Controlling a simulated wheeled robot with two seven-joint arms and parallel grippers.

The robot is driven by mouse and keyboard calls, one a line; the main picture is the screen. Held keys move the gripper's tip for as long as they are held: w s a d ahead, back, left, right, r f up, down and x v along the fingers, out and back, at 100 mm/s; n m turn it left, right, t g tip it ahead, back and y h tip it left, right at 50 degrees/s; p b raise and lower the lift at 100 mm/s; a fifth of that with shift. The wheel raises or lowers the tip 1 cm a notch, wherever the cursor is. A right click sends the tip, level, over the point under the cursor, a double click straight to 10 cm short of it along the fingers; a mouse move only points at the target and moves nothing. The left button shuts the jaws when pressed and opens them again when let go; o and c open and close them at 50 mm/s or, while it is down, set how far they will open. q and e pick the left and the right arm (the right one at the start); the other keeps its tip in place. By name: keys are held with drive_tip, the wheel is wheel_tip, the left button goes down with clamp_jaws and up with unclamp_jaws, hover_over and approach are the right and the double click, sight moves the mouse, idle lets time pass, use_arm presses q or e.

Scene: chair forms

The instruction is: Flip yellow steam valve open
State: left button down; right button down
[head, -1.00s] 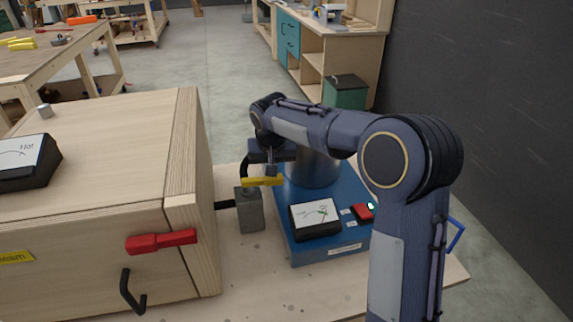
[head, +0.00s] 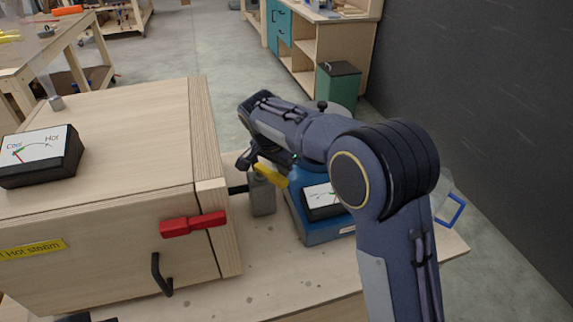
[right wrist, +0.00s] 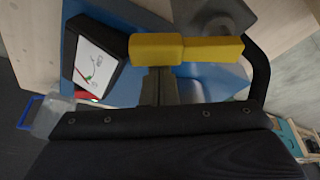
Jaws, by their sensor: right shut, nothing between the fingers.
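The yellow steam valve handle (head: 271,175) sits on top of a grey block (head: 262,197) between the wooden box and the blue boiler. In the head view it slants down to the right. In the right wrist view the handle (right wrist: 185,49) crosses the upper middle, lying sideways. My left gripper is not in view.
The wooden box (head: 100,120) has a red latch (head: 193,224), a black hook handle (head: 160,274) and a Cool/Hot gauge (head: 42,155). The blue boiler (head: 310,228) carries another gauge (head: 322,200). The bench front (head: 290,270) is clear.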

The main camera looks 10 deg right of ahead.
drive_tip(key=shift+s+a, duration=0.65)
drive_tip(key=shift+s, duration=0.05)
drive_tip(key=shift+s+a, duration=0.1)
idle(0.4)
drive_tip(key=w+d, duration=0.1)
drive_tip(key=d, duration=0.3)
wheel_tip(320, 180, up, 9)
hover_over(281, 176)
drive_tip(key=shift+r, duration=0.2)
